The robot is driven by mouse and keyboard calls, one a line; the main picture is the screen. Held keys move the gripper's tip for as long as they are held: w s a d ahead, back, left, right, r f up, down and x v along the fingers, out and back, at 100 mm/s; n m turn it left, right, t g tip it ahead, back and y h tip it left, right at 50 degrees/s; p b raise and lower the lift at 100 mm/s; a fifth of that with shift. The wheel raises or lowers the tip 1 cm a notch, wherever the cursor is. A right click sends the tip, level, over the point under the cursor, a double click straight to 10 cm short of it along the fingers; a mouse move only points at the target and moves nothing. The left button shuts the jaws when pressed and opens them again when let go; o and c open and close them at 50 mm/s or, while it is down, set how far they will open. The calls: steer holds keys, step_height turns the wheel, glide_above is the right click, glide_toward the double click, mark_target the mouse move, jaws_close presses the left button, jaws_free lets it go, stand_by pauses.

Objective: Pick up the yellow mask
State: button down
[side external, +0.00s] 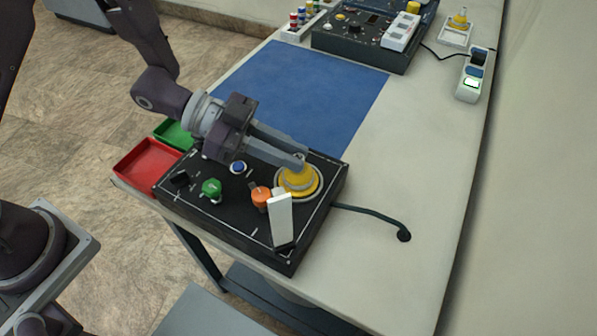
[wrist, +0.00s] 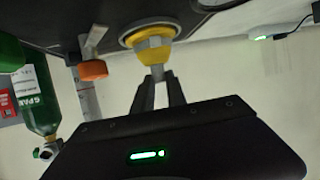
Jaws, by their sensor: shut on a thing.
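The yellow mask (side external: 297,181) sits at the right end of the black trainer box (side external: 228,219), over a round light-rimmed base. In the wrist view the yellow mask (wrist: 153,50) is just beyond my fingertips. My gripper (side external: 301,161) reaches in from the left and is shut on the top of the mask. In the wrist view my gripper (wrist: 158,72) has its fingers close together at the mask's narrow end. I cannot tell whether the mask is lifted off its base.
Beside the mask are an orange knob (side external: 261,196), a white upright block (side external: 281,219) and a green knob (side external: 211,187). Red (side external: 147,164) and green (side external: 173,133) trays lie at left. A blue mat (side external: 302,93) is clear behind. A dark hose (side external: 375,213) lies right.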

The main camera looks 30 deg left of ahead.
stand_by(0.8)
step_height(320, 180, up, 10)
stand_by(0.3)
stand_by(0.9)
